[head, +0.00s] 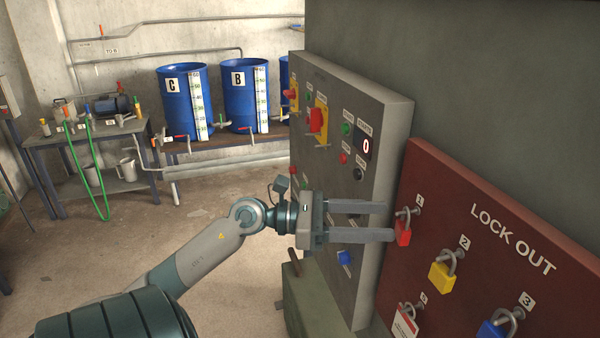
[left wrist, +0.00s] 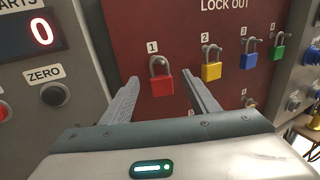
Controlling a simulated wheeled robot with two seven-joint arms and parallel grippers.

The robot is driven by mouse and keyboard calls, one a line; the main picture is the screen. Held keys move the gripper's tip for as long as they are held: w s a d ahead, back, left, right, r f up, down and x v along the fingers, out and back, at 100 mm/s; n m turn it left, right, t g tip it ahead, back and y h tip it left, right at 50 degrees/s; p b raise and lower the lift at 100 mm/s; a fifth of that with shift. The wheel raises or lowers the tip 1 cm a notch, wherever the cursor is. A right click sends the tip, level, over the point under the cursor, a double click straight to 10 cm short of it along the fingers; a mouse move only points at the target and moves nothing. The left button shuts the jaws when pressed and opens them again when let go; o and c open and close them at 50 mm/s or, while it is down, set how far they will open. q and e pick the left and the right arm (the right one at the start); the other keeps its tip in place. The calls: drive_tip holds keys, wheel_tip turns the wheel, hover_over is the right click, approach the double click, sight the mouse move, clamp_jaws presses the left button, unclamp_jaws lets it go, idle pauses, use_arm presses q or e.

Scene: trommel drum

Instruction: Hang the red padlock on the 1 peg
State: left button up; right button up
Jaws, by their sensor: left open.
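The red padlock (head: 403,234) hangs by its shackle at the peg labelled 1 (head: 415,210) on the dark red lock-out board (head: 470,215). It also shows in the left wrist view (left wrist: 162,84), upright, below the label 1. My left gripper (head: 390,221) is open, its two fingers pointing at the board. In the left wrist view, the fingers (left wrist: 163,88) stand on either side of the padlock with visible gaps, so they do not grip it. Most of the peg is hidden by the shackle. My right gripper is not in view.
A yellow padlock (head: 442,277) hangs at label 2 and a blue padlock (head: 495,328) at label 3. A green padlock (left wrist: 277,52) hangs farther right. The grey control panel (head: 335,180) with knobs and buttons stands close left of the board.

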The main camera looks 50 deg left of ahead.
use_arm(q)
drive_tip(key=b+v, duration=0.6)
drive_tip(key=v, duration=0.8)
drive_tip(key=shift+s+a, duration=0.2)
drive_tip(key=shift+a, duration=0.1)
drive_tip(key=shift+w, duration=0.1)
